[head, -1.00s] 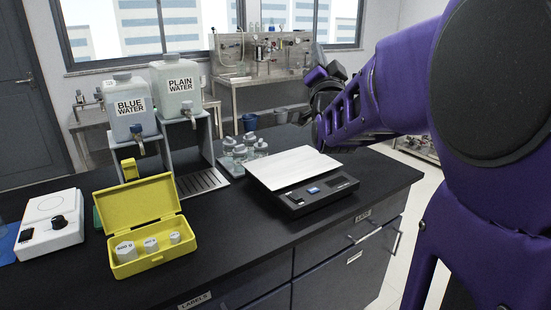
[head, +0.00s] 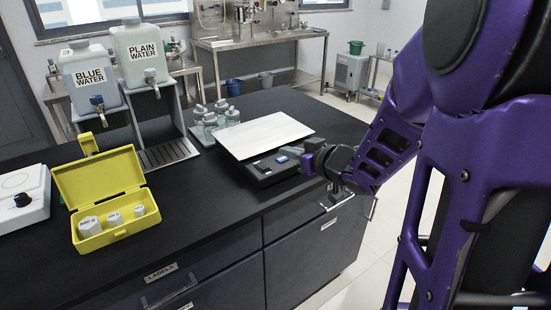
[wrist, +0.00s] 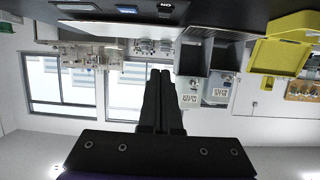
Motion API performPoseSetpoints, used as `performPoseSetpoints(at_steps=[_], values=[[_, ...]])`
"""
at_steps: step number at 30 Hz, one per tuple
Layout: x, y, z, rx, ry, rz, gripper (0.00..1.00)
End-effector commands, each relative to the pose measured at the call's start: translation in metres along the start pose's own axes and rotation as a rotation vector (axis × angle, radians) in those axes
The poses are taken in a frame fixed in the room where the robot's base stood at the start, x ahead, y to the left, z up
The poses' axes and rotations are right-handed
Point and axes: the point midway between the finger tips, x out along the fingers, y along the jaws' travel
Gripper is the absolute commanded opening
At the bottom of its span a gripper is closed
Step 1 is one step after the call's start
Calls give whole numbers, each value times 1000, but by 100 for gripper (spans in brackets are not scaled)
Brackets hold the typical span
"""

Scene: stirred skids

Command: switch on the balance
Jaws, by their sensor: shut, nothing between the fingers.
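The balance (head: 246,173) stands on the black bench, with a wide white pan (head: 265,135) on top. Its front panel has a blue button (head: 281,159) and a dark switch or button to its left. In the wrist view, which looks upside down, the blue button (wrist: 127,10) and a black part with white lettering (wrist: 165,7) show at the top edge. My gripper (head: 311,160) is shut and empty at the front right of the balance, hiding part of that corner. Its fingers (wrist: 160,73) are together in the wrist view. I cannot tell whether they touch the balance.
Several small bottles (head: 212,120) stand behind the balance. A yellow open box (head: 95,185) with weights and a white device (head: 22,196) are at left. Water containers (head: 92,77) stand on a rack behind. The bench front between box and balance is clear.

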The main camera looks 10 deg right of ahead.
Motion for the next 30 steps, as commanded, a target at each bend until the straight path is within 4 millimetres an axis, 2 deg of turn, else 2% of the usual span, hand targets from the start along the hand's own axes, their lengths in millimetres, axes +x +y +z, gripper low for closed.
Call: performPoseSetpoints(at_steps=[5,17,23,30], values=[[-2,-5,11,-17,-29,-21,0],[3,-5,12,-17,-29,-22,0],[32,-6,14,-16,-30,-24,0],[84,-8,16,-17,-29,-24,0]])
